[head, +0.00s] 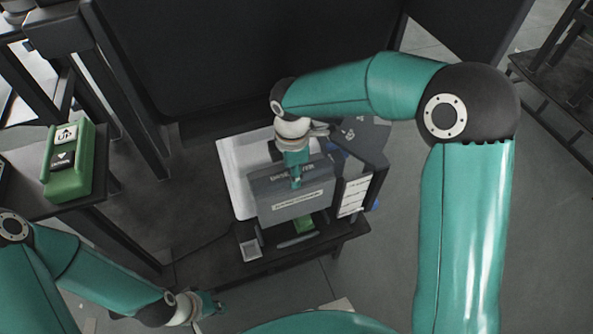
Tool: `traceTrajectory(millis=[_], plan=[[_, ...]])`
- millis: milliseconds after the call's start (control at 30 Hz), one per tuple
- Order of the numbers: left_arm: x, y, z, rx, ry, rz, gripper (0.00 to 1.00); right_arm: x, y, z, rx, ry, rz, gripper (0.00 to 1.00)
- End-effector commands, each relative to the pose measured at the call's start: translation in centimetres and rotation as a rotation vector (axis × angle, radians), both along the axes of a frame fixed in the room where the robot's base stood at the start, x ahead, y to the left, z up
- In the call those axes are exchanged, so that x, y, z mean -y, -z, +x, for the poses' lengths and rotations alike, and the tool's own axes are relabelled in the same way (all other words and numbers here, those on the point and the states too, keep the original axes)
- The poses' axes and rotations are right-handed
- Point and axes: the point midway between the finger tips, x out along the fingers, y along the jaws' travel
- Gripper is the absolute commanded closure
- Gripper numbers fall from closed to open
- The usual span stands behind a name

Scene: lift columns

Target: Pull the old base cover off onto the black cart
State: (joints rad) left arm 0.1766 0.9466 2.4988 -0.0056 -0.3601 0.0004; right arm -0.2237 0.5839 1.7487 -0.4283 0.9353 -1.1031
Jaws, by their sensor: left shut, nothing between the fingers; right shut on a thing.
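A grey, box-like cover (290,209) with a printed label strip on its front sits in the middle of the head view. Its upper lettering is partly hidden by my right gripper. My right gripper (296,180) comes down from above and is shut on the grey cover at its upper edge. A dark low cart-like surface (340,243) lies under and in front of the cover; I cannot tell whether the cover touches it. My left gripper (214,305) is shut and empty at the lower left, apart from the cover.
A white panel (232,170) lies behind and left of the cover. A dark unit with a white label (352,196) stands close on its right. A green box with up and down arrow buttons (69,161) sits on a dark stand at left. Dark posts rise at left.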

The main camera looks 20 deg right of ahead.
Motion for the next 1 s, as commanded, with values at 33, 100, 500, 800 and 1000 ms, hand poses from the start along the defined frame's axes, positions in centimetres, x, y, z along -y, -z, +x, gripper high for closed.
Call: traceTrajectory(millis=[33, 100, 500, 800, 1000], plan=[[0.0, -0.5, 0.0, 0.000, 0.000, 0.000, 1.00, 0.0, -0.6, 0.0, 0.002, 0.000, 0.000, 1.00], [0.0, -0.8, 0.0, 0.000, 0.000, 0.000, 1.00, 0.0, -0.9, 0.0, 0.002, 0.000, 0.000, 1.00], [0.0, -2.6, 0.0, 0.000, 0.000, 0.000, 1.00, 0.0, -2.9, 0.0, 0.002, 0.000, 0.000, 1.00], [0.0, -3.9, 0.0, 0.000, 0.000, 0.000, 1.00, 0.0, -4.4, 0.0, 0.001, 0.000, 0.000, 1.00], [0.0, -4.1, 0.0, 0.000, 0.000, 0.000, 1.00, 0.0, -4.5, 0.0, 0.001, 0.000, 0.000, 1.00]])
